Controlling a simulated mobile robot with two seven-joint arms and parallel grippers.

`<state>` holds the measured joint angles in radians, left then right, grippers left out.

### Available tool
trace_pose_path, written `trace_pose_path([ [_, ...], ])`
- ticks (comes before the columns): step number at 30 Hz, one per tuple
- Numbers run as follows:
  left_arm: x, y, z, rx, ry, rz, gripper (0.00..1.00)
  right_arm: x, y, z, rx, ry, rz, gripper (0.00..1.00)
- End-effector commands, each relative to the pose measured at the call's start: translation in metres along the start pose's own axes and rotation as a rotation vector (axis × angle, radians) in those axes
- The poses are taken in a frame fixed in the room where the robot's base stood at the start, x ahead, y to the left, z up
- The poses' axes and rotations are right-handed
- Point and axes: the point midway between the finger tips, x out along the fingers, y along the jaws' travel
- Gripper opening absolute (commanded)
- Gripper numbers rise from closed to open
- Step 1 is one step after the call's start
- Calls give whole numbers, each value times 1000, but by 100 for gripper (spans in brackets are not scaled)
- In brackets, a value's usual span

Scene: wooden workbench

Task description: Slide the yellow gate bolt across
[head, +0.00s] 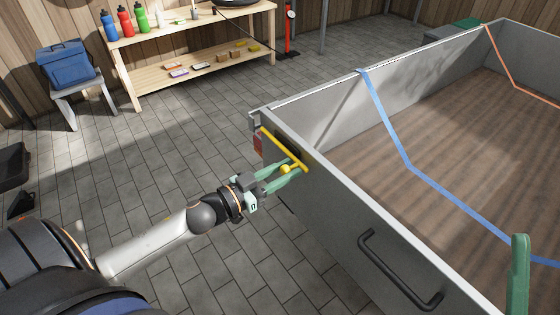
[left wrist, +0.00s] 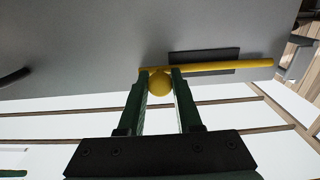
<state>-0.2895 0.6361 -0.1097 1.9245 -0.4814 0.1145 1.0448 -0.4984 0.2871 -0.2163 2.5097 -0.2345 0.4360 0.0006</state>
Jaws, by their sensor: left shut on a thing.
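The yellow gate bolt (head: 280,146) is a thin bar lying along the outer face of the grey trailer gate (head: 345,210), near its left corner. It has a round yellow knob at its near end. My left gripper (head: 285,173) is shut on this knob. In the left wrist view the knob (left wrist: 159,83) sits between the two green fingers, and the bar runs off to the right across a dark plate (left wrist: 205,55). A green finger of my right gripper (head: 519,275) shows at the lower right edge; the rest of it is out of frame.
A black handle (head: 400,270) sticks out of the gate to the right of the bolt. Blue and orange straps cross the trailer bed (head: 330,140). A wooden workbench (head: 190,40) and a stool with a blue bag (head: 65,62) stand at the back.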

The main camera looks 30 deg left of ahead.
Motion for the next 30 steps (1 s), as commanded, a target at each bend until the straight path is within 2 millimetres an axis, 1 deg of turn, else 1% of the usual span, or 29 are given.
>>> trace_pose_path([
  [5,0,0,0,0,0,1,0,-1,0,1,1,-2,3,62],
  [6,0,0,0,0,0,1,38,-1,0,1,1,-2,3,62],
  [13,0,0,0,1,1,0,63,-1,0,1,2,-2,4,62],
  [23,-3,-1,0,0,0,0,63,0,0,0,3,-2,4,62],
  [26,-11,0,0,0,-1,0,63,1,1,-1,1,-2,4,62],
  [30,-31,0,0,-2,-3,-1,63,5,2,-5,-4,-1,3,62],
])
